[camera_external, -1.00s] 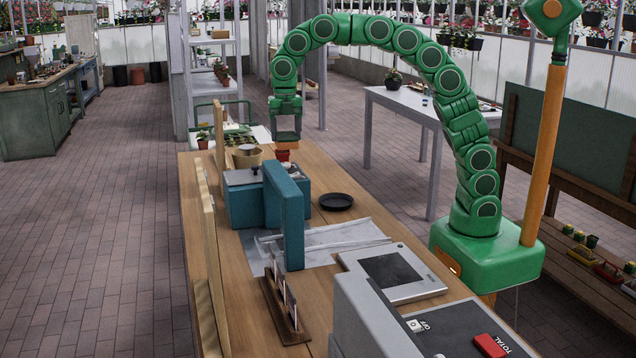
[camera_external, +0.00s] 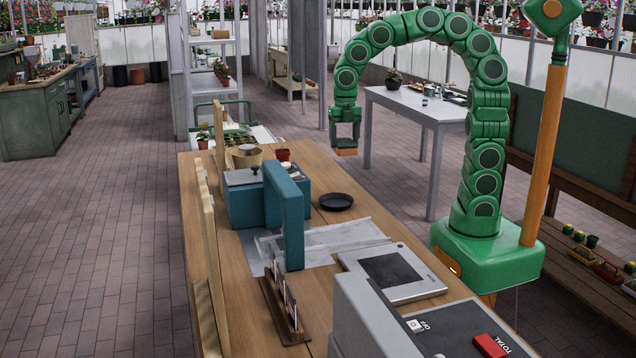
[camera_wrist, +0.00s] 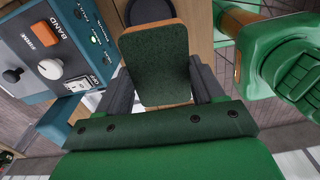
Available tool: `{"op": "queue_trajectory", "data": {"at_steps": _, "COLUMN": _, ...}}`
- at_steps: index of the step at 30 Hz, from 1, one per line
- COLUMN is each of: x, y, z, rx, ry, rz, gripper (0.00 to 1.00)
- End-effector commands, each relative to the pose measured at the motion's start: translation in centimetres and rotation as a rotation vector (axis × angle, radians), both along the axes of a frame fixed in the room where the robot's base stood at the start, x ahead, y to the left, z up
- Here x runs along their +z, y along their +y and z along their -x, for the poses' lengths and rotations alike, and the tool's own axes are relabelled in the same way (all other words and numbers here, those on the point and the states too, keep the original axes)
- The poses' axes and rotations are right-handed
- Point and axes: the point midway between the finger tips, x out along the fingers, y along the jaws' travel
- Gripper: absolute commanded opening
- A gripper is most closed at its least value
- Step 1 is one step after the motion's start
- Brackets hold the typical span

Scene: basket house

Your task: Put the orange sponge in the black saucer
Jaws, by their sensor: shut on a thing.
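The orange sponge (camera_external: 346,152) is between the fingers of my gripper (camera_external: 346,143), which is shut on it. It hangs in the air above and beyond the table's right edge in the external view. In the wrist view the sponge (camera_wrist: 155,62) shows a dark green face and an orange rim between the fingers of my gripper (camera_wrist: 160,85). The black saucer (camera_external: 336,202) lies flat and empty on the wooden table, below the gripper in the picture. A dark round edge behind the sponge in the wrist view is mostly hidden.
A blue machine (camera_external: 285,210) stands left of the saucer, with a tan bowl (camera_external: 246,157) and a small red pot (camera_external: 283,155) behind it. Clear sheets (camera_external: 335,235) and a scale (camera_external: 392,272) lie in front. The wood around the saucer is clear.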

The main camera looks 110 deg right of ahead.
Motion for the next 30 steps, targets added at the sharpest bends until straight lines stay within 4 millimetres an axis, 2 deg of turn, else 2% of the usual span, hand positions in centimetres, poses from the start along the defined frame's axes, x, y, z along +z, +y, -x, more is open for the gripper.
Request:
{"op": "queue_trajectory", "data": {"at_steps": 1, "x": -0.3, "y": 0.4, "z": 1.1, "rx": 0.006, "ry": 0.002, "rz": -0.001, "gripper": 0.4}}
{"op": "queue_trajectory", "data": {"at_steps": 9, "x": -1.7, "y": 2.2, "z": 6.0, "rx": 0.038, "ry": 0.003, "rz": -0.001, "gripper": 0.4}}
{"op": "queue_trajectory", "data": {"at_steps": 18, "x": -3.1, "y": 4.2, "z": 9.8, "rx": 0.077, "ry": 0.001, "rz": 0.0, "gripper": 0.4}}
{"op": "queue_trajectory", "data": {"at_steps": 24, "x": -3.6, "y": 4.6, "z": 10.5, "rx": 0.088, "ry": 0.003, "rz": 0.001, "gripper": 0.4}}
{"op": "queue_trajectory", "data": {"at_steps": 30, "x": -4.4, "y": 3.9, "z": 9.0, "rx": 0.087, "ry": 0.007, "rz": -0.002, "gripper": 0.4}}
